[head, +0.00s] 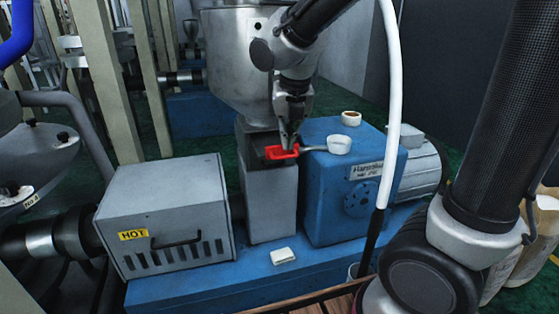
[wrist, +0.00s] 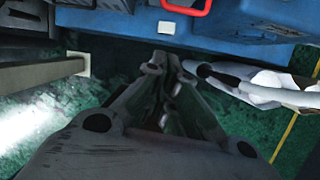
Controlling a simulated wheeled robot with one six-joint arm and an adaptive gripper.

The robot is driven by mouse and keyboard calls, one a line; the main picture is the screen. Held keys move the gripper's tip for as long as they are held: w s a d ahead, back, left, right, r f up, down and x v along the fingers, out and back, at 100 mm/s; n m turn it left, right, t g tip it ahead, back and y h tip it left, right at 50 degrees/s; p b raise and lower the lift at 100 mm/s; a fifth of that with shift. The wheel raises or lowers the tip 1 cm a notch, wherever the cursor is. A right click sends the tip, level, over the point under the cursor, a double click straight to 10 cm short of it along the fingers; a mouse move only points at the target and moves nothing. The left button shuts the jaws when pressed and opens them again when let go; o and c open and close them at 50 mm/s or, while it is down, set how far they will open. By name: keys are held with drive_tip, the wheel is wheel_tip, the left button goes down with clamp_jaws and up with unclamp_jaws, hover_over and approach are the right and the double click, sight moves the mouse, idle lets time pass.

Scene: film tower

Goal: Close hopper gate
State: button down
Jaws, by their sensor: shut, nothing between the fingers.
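The hopper (head: 240,65) is a metal funnel above a grey feed throat (head: 268,200). The gate's red handle (head: 282,153) shows at the top of the throat, below the hopper. It also shows at the top edge of the wrist view (wrist: 188,9). My gripper (head: 289,143) points down at the red handle in the head view, overlapping it. In the wrist view my fingertips (wrist: 168,60) are together with nothing between them, and the handle appears apart from them. Whether they touch it, and how far the gate is open, I cannot tell.
A white scoop (head: 339,145) and a tape roll (head: 351,118) lie on the blue gearbox (head: 330,195) right of the throat. A grey box marked HOT (head: 165,215) stands left. A white block (head: 283,256) lies on the blue base (head: 200,285).

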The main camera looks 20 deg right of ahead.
sight(279, 159)
drive_tip(key=shift+n, duration=0.7)
drive_tip(key=w+f, duration=0.2)
drive_tip(key=f, duration=0.1)
drive_tip(key=w+f, duration=0.2)
drive_tip(key=f, duration=0.2)
drive_tip(key=w+f, duration=0.3)
drive_tip(key=shift+f, duration=0.2)
